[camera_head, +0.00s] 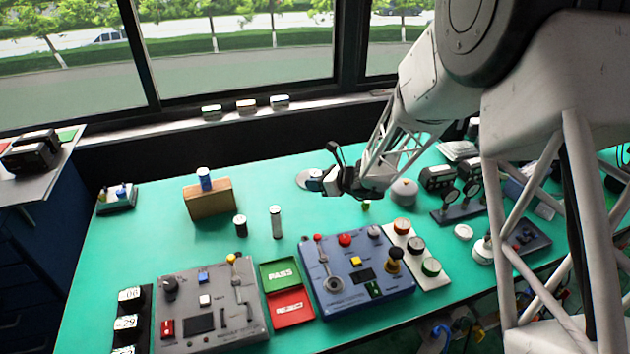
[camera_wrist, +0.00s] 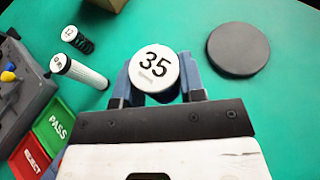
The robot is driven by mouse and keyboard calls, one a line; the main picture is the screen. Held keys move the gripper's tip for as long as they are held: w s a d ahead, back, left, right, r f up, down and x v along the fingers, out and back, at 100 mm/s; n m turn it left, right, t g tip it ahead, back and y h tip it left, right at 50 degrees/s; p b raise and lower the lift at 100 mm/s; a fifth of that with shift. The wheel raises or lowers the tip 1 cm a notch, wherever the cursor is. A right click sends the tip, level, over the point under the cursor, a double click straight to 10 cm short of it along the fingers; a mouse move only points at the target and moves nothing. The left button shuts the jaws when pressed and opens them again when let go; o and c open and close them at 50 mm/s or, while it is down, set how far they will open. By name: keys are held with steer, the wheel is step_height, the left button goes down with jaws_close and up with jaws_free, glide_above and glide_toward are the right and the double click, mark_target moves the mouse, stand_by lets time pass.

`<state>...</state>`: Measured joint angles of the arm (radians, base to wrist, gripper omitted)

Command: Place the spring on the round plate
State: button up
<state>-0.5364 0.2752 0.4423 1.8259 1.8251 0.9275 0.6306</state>
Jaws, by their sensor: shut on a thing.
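My gripper (camera_head: 325,184) is shut on a round, white-topped piece marked 35, which I take to be the spring (camera_wrist: 154,66). In the wrist view the blue fingers (camera_wrist: 153,84) stand on both sides of it. Its body below the cap is mostly hidden, so I cannot see coils or its height above the table. The round plate (camera_wrist: 238,49) is a dark flat disc to the right of the held spring, apart from it in the wrist view and bare.
A black spring marked 12 (camera_wrist: 77,39) and a pale cylinder (camera_wrist: 82,72) stand to the left. Green PASS (camera_head: 281,274) and red REJECT (camera_head: 290,306) trays lie between two control boxes. A brown block (camera_head: 209,202) stands further left. A grey round knob-like piece (camera_head: 404,192) is right of the gripper.

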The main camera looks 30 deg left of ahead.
steer(key=shift+m+t, duration=0.4)
steer(key=shift+t, duration=0.1)
steer(key=shift+w+d+f, duration=0.2)
steer(key=shift+w+f, duration=0.05)
steer(key=shift+f, duration=0.35)
steer(key=shift+w+d+f, duration=0.25)
steer(key=shift+f, duration=0.3)
steer(key=shift+w+d+f, duration=0.2)
steer(key=shift+w+f, duration=0.05)
steer(key=shift+f, duration=0.35)
steer(key=shift+w+a, duration=0.1)
steer(key=w+a, duration=0.3)
steer(key=w, duration=0.1)
steer(key=w+a+f, duration=0.1)
steer(key=w+a, duration=0.2)
steer(key=w, duration=0.1)
steer(key=w+a, duration=0.3)
steer(key=w, duration=0.1)
steer(key=shift+w+a+f, duration=0.2)
steer(key=shift+a+f, duration=0.05)
steer(key=shift+a, duration=0.1)
steer(key=shift+f, duration=1.75)
steer(key=shift+f, duration=0.1)
